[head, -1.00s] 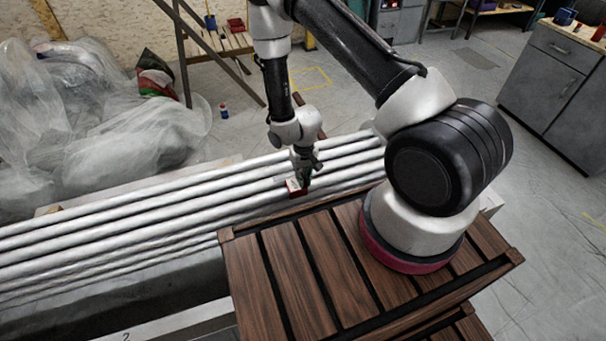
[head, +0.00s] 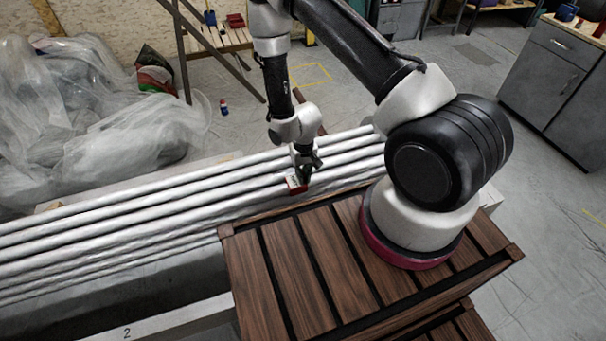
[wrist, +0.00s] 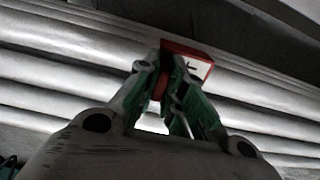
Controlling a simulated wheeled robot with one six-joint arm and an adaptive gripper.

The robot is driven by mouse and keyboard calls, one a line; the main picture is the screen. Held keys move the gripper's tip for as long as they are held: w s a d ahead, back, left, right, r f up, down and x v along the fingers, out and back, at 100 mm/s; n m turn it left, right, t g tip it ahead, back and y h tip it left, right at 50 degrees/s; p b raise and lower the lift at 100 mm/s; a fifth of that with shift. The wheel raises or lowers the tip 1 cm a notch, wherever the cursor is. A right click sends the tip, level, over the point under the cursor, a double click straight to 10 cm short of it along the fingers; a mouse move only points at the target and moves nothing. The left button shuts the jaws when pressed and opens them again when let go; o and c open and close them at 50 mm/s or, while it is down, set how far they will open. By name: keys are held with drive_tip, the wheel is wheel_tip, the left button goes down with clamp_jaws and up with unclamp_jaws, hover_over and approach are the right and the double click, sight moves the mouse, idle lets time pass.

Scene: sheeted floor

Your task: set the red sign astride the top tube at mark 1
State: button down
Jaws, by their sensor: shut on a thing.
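The red sign (head: 297,184) is a small red piece with a white face; it also shows in the wrist view (wrist: 192,55), where the white face carries a dark mark. My gripper (head: 304,170) is shut on it, with the green-and-grey fingers (wrist: 163,80) on its lower left part in the wrist view. The sign appears in front of the tubes; I cannot tell whether it touches one. Several long pale tubes run side by side, the top tube (head: 120,196) being the uppermost in the head view. I cannot make out mark 1.
A white strip (head: 160,325) at the lower left bears the number 2. A slatted wooden deck (head: 290,270) lies under my arm. Crumpled plastic sheeting (head: 90,115) lies behind the tubes at left. A grey cabinet (head: 550,75) stands at the right.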

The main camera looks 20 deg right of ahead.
drive_tip(key=c, duration=1.5)
unclamp_jaws()
drive_tip(key=shift+o, duration=0.2)
wheel_tip(320, 180, up, 12)
drive_tip(key=s+d+r+n+g+h, duration=0.2)
drive_tip(key=s+d, duration=0.3)
drive_tip(key=s, duration=0.1)
drive_tip(key=s+d+r+t, duration=0.2)
drive_tip(key=s+r, duration=0.2)
drive_tip(key=r, duration=0.9)
drive_tip(key=s+d+r+m+t+y, duration=0.1)
drive_tip(key=s+r, duration=0.4)
drive_tip(key=r, duration=0.9)
drive_tip(key=s+d+r+m+t, duration=0.1)
drive_tip(key=s+d+r+t, duration=0.2)
drive_tip(key=r, duration=1)
drive_tip(key=shift+s+d+r+y, duration=0.4)
drive_tip(key=shift+s+d, duration=0.25)
drive_tip(key=shift+s, duration=0.3)
